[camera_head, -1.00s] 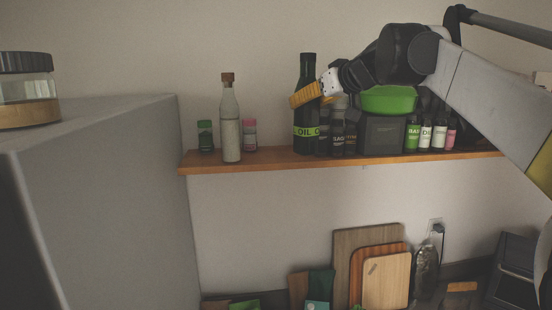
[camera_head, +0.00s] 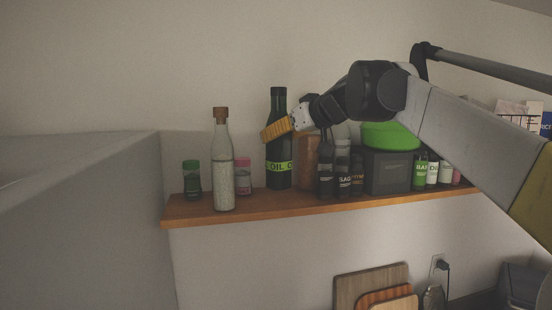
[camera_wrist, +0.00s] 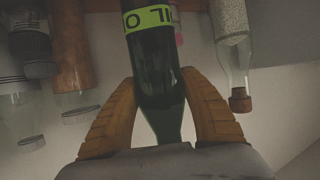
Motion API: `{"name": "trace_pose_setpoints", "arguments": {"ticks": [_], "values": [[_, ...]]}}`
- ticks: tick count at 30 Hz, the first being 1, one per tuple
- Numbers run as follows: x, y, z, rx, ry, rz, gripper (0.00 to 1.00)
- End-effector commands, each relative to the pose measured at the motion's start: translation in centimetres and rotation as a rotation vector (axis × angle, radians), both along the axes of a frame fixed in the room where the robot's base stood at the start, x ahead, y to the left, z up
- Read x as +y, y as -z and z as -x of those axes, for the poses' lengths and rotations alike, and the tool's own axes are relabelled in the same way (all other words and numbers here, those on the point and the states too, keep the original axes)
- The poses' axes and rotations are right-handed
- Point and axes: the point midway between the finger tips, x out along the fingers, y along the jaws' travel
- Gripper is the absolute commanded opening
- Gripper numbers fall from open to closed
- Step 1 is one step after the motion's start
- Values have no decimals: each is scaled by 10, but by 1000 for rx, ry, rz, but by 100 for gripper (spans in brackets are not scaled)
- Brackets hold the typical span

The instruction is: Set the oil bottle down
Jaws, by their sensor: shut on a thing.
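The oil bottle (camera_head: 278,150) is dark green with a bright green label band reading "OIL". It is upright at the wooden shelf (camera_head: 310,206), with its base at about the shelf's top; I cannot tell whether it touches. My gripper (camera_head: 275,130) has yellow fingers closed around the bottle's upper part, below the neck. In the wrist view the yellow fingers (camera_wrist: 164,112) lie on both sides of the bottle (camera_wrist: 155,60), whose label shows at the top. The tip of the neck is hidden by my gripper there.
A corked clear bottle (camera_head: 223,165), a green-capped jar (camera_head: 192,182) and a pink-capped jar (camera_head: 242,176) stand left of it. A brown cylinder (camera_head: 307,160), dark spice bottles (camera_head: 343,170) and a green bowl (camera_head: 390,135) crowd the right. A grey cabinet (camera_head: 90,230) is at left.

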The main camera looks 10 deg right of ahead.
Motion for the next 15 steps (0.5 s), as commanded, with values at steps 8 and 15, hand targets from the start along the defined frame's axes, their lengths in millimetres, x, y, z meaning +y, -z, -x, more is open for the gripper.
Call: {"name": "trace_pose_setpoints", "arguments": {"ticks": [8, 15], "values": [[0, 36, 0, -1, 0, -1, 9], [0, 43, 0, -1, 0, -1, 9]]}}
